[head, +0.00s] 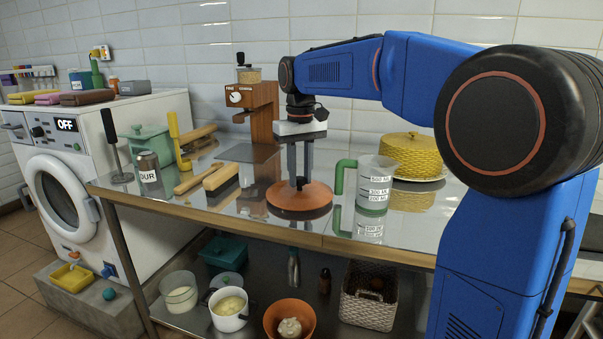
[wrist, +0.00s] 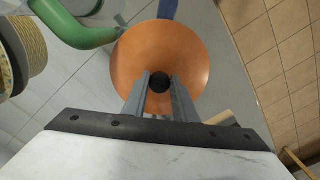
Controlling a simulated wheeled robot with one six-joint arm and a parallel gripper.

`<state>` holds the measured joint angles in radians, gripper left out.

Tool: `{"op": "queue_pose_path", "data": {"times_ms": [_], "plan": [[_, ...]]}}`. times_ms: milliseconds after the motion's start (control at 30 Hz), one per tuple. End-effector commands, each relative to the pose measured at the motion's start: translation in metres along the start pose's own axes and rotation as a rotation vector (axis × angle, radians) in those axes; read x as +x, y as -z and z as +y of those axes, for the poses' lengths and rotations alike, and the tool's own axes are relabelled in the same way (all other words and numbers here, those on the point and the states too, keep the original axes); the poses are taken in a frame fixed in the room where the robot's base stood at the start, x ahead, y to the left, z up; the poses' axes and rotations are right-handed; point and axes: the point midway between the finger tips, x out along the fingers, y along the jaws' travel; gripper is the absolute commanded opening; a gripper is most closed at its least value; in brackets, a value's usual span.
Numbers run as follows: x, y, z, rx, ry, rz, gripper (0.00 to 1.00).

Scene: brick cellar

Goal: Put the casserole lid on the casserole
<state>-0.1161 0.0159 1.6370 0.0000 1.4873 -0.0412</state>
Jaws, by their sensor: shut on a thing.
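The casserole lid is an orange-brown disc (head: 300,200) with a small dark knob, near the front of the metal table's middle. My gripper (head: 299,182) points straight down and is shut on the knob; the wrist view shows the orange lid (wrist: 160,48) with the knob between the fingers (wrist: 160,84). I cannot tell whether the lid touches the tabletop or hangs just above it. An orange, round, open vessel (head: 290,320) with a pale lump inside stands on the lower shelf, cut by the picture's bottom edge; its colour resembles the lid's, but I cannot be sure it is the casserole.
A measuring jug (head: 376,183) with a green handle stands close right of the lid. A wooden grinder (head: 254,98) is behind, wooden pieces (head: 220,176) are left. A white pot (head: 229,308) and a basket (head: 368,298) flank the orange vessel. The tabletop's front edge (head: 330,241) overhangs the shelf.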

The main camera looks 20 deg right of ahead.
Motion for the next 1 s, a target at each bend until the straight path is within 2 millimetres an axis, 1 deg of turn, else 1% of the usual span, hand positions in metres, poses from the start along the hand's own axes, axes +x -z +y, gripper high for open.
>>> {"op": "queue_pose_path", "data": {"times_ms": [233,267,300,333,633,733,867,1000], "plan": [[0.003,0.0,0.0,0.0,0.0,-0.001,0.0],[0.004,0.0,0.0,0.0,0.0,-0.001,0.3],[0.003,0.0,0.0,0.0,0.0,-0.001,0.4],[0.003,0.0,0.0,0.0,0.0,-0.001,0.44],[0.003,0.0,0.0,0.0,0.0,-0.001,0.44],[-0.003,0.001,0.0,0.0,0.0,0.0,0.44],[-0.019,0.001,0.0,0.001,0.0,0.001,0.44],[-0.046,0.001,0.0,0.0,0.0,0.003,0.44]]}}
